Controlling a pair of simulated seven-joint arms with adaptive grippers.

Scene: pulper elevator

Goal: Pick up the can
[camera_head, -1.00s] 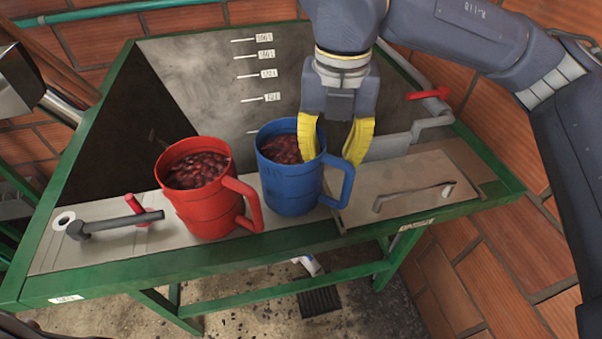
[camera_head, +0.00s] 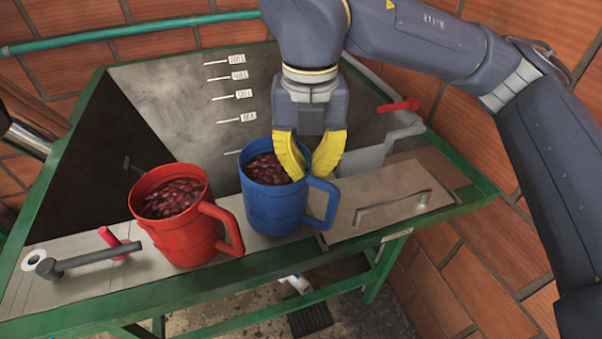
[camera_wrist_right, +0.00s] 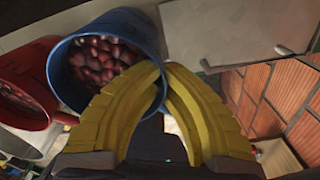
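A blue can with a side handle (camera_head: 272,208), full of dark red cherries, stands upright on the ledge of the green-framed hopper. A similar red can (camera_head: 185,232) stands to its left, also full. My right gripper (camera_head: 309,172) is over the blue can's right rim, near the handle. Its yellow fingers are closed together there, one on the cherry side and one on the handle side. In the right wrist view the fingertips (camera_wrist_right: 166,75) meet at the blue can's rim (camera_wrist_right: 62,85); the exact contact is partly hidden. My left gripper is not in view.
The hopper (camera_head: 170,95) slopes behind the cans. A grey lever (camera_head: 90,257) lies left of the red can. A flat lid with a handle (camera_head: 375,198) is right of the blue can. A red-handled valve (camera_head: 398,105) and brick walls are at the right.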

